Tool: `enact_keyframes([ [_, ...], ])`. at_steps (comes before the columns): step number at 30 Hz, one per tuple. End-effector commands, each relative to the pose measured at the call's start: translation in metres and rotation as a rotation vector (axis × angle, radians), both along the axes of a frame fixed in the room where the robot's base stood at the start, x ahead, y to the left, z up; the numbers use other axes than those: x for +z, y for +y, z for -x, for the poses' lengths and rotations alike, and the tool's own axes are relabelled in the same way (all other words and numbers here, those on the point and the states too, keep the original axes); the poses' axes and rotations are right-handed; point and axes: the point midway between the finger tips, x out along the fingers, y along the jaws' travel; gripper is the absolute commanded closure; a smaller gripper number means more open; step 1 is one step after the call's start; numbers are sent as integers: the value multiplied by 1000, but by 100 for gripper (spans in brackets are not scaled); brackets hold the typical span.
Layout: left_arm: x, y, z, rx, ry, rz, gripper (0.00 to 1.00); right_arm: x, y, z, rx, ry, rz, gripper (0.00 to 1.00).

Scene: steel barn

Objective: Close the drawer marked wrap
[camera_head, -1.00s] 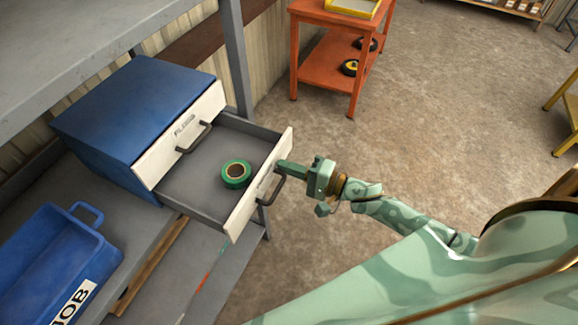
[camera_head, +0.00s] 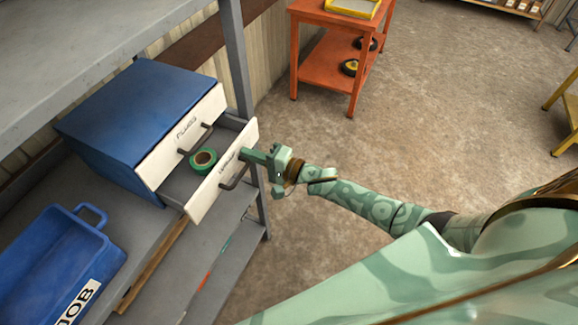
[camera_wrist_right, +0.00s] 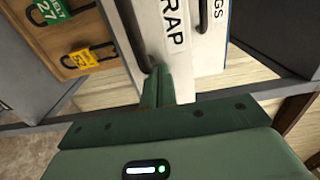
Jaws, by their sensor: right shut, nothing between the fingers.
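The drawer marked wrap (camera_head: 207,199) is the lower drawer of a blue cabinet (camera_head: 137,112) and stands partly open. A roll of green tape (camera_head: 204,160) lies in it. My right gripper (camera_head: 246,155) is shut and empty, its fingertips against the drawer's white front beside the dark handle. In the right wrist view the shut fingers (camera_wrist_right: 158,88) meet the front (camera_wrist_right: 168,50), where "RAP" can be read. The upper drawer (camera_head: 181,137), whose label ends in "GS" in the wrist view, is shut. My left gripper is not in view.
The cabinet stands on a grey shelf unit (camera_head: 233,60). A blue bin (camera_head: 60,262) marked "JOB" stands at the lower left. An orange trolley (camera_head: 331,60) stands behind.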

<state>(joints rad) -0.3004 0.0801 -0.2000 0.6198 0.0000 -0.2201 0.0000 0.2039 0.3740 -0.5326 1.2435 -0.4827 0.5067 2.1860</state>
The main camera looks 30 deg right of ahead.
Motion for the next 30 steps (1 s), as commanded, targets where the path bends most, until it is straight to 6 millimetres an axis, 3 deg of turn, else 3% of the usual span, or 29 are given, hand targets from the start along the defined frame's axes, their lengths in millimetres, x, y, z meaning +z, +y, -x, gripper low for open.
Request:
enact_keyframes([
  [6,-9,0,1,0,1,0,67,-2,31,-40,1,-2,-1,100],
  [12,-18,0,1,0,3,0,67,-2,50,-64,0,-1,-1,100],
  [18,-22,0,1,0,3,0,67,-1,59,-75,0,1,-1,100],
  [30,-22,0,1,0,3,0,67,2,62,-79,0,-3,-3,100],
])
